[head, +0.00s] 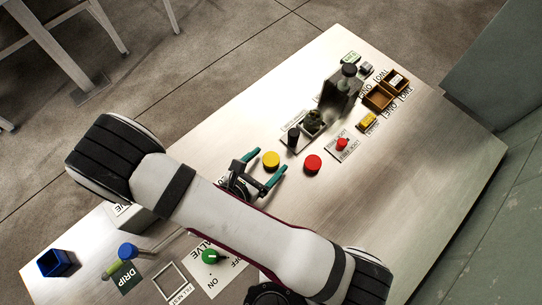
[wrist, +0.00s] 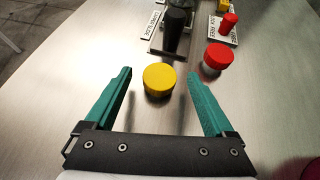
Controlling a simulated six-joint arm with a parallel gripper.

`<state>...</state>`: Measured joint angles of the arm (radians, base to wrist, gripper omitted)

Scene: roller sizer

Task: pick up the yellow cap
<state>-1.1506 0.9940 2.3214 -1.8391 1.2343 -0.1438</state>
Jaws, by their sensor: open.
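The yellow cap (head: 271,159) is a short round disc on the metal table, near the middle. In the wrist view the yellow cap (wrist: 159,79) lies centred just ahead of the fingertips and between their lines. My gripper (head: 264,163) is open, with teal fingers on either side of the space in front of the cap. In the wrist view my gripper (wrist: 160,73) is empty, and neither finger appears to touch the cap. The cap's far side and underside are hidden.
A red cap (head: 313,164) stands close to the right finger. Beyond are a black post (head: 293,138), a red button (head: 342,144), a yellow block (head: 367,121) and brown trays (head: 378,98). A green valve knob (head: 210,256) and blue box (head: 55,263) are at the near left.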

